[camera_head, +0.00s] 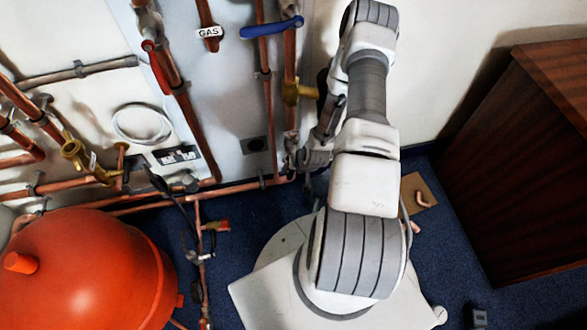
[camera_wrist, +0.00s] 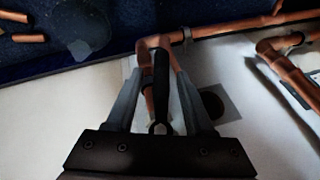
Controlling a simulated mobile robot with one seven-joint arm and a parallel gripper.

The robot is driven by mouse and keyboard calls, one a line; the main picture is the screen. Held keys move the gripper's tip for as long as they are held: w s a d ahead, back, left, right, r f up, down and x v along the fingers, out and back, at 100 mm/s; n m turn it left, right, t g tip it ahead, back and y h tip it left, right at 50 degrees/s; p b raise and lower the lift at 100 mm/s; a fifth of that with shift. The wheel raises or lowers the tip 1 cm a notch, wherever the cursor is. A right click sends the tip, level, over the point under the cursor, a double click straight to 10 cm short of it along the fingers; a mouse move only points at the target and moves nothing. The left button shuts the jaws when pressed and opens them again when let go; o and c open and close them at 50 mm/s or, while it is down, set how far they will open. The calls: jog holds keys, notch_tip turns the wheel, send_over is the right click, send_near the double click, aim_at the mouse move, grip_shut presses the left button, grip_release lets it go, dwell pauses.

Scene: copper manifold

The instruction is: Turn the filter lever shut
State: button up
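In the wrist view a black lever handle (camera_wrist: 161,80) stands in front of copper pipework close to the wall. I take it for the filter lever, but no label shows. My gripper (camera_wrist: 159,72) has its two grey fingers spread, one on each side of the handle. A gap shows between each finger and the handle, so I see no grip on it. In the head view my arm hides most of the gripper, low by the wall pipes, and I cannot make out this lever there.
A blue lever (camera_head: 271,27) and a red lever (camera_head: 156,68) sit on pipes higher up the wall. An orange tank (camera_head: 85,275) stands at lower left. A dark wooden cabinet (camera_head: 535,150) stands at right. A copper pipe (camera_wrist: 245,27) runs along the wall's foot.

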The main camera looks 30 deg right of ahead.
jog(key=p+v, duration=0.6)
jog(key=v, duration=1.1)
jog(key=shift+r, duration=0.25)
jog(key=shift+d, duration=0.1)
